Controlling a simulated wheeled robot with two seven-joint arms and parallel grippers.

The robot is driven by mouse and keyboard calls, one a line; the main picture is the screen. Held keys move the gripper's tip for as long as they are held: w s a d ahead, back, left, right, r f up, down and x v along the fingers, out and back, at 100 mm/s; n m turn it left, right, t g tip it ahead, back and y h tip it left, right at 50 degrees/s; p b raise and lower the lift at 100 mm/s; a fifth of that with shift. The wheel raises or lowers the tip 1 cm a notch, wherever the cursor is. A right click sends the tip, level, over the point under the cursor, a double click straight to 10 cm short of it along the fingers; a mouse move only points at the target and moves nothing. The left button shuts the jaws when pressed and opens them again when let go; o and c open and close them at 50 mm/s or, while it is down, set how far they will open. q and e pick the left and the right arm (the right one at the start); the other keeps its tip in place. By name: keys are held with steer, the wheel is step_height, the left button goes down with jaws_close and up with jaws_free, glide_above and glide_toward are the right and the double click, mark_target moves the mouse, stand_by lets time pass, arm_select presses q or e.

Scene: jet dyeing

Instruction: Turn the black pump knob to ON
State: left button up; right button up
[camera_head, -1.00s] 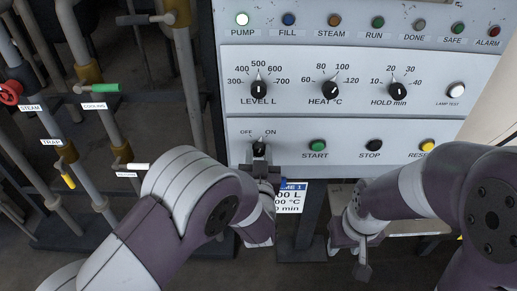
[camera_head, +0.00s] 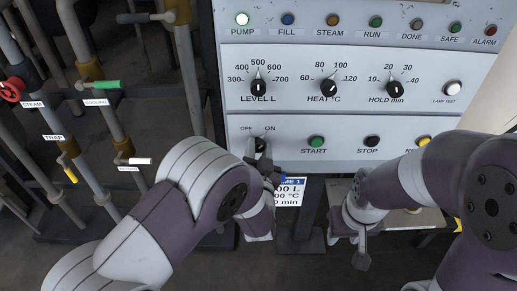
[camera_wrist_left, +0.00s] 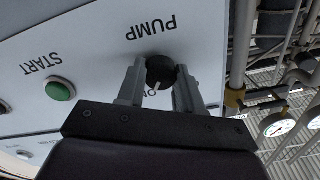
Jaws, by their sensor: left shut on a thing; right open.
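The black pump knob (camera_head: 261,147) is on the lower panel under the OFF and ON labels, partly hidden by my left gripper. Its pointer appears to lean up and right, toward ON. My left gripper (camera_head: 259,158) is at the knob from below, with its fingers around it. In the left wrist view, the knob (camera_wrist_left: 159,70) sits between the two fingertips (camera_wrist_left: 160,80), below the upside-down PUMP label. The PUMP lamp (camera_head: 242,19) at the panel's top left glows white. My right gripper (camera_head: 358,240) is open and empty, below the panel.
The green START button (camera_head: 316,142), black STOP button (camera_head: 371,142) and yellow RESET button (camera_head: 424,141) are right of the knob. The level dial (camera_head: 258,88) and heat dial (camera_head: 328,88) are above. Pipes with valve handles (camera_head: 107,84) stand at the left.

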arm_select(q)
steer(key=shift+f, duration=0.1)
steer(key=o, duration=1)
steer(key=shift+o, duration=0.2)
steer(key=s, duration=1.2)
steer(key=shift+s, duration=0.4)
steer(key=shift+w, duration=0.1)
